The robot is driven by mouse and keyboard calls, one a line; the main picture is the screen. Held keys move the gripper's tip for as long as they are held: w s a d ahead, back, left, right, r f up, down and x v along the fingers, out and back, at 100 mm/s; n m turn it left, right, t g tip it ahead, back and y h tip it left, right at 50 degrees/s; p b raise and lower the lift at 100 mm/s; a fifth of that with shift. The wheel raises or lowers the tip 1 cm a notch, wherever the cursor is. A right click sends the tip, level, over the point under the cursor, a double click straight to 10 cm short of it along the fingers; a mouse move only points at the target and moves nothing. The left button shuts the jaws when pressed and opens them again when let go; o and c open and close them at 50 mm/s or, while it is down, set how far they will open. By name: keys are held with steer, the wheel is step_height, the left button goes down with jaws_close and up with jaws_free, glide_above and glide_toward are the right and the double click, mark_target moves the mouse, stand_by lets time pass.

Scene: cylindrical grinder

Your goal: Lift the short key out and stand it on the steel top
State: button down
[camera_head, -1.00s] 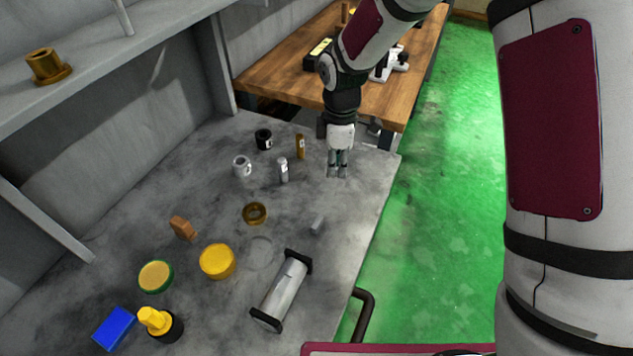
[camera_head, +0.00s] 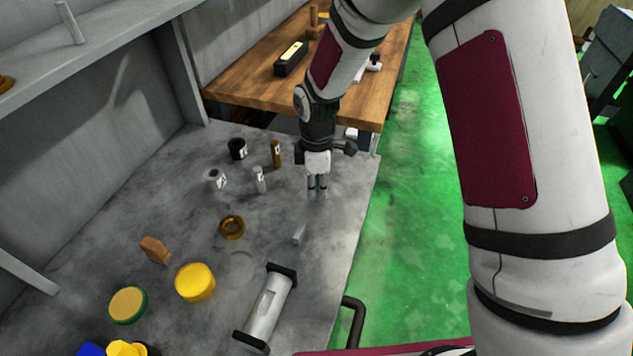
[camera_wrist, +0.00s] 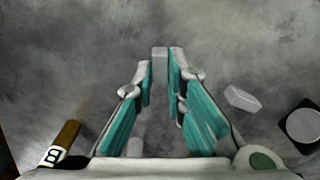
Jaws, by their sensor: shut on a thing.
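My gripper (camera_head: 317,187) points down over the right part of the grey steel top (camera_head: 335,225). In the wrist view its fingers are shut on a small pale grey block, the short key by its look (camera_wrist: 160,66), which sticks out past the fingertips. I cannot tell whether its lower end touches the top. A similar grey block (camera_head: 299,234) lies loose nearer the front, and also shows in the wrist view (camera_wrist: 242,98). A steel shaft with a slot in its side (camera_head: 266,306) and black end blocks lies at the front.
Left of my gripper stand a brass cylinder (camera_head: 276,153), a steel cylinder (camera_head: 259,180), a black cup (camera_head: 237,149) and a white one (camera_head: 215,179). A brass ring (camera_head: 231,227) and yellow tin (camera_head: 195,282) lie farther forward. The steel top ends close on the right.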

steer(key=shift+f+b, duration=0.3)
steer(key=shift+f, duration=0.35)
stand_by(0.4)
steer(key=c, duration=1.6)
jaws_free()
steer(key=shift+o, duration=0.2)
steer(key=s+d+r+m+t, duration=0.1)
steer(key=s+d+r+m, duration=0.15)
steer(key=r, duration=0.85)
steer(key=s+d+r+m, duration=0.2)
steer(key=d+r, duration=0.2)
steer(key=r, duration=0.7)
steer(key=s+d+r+m+t, duration=0.1)
steer(key=s+d+r+m, duration=0.2)
steer(key=s, duration=0.4)
steer(key=s+d+r+m+t+p, duration=0.1)
steer(key=s+d+r+m, duration=0.2)
steer(key=s+m, duration=0.3)
steer(key=s+d+r+m+t+p, duration=0.1)
steer(key=s+d+r+m, duration=0.2)
steer(key=s, duration=0.7)
steer(key=shift+d+r+m, duration=0.3)
steer(key=shift+m, duration=0.45)
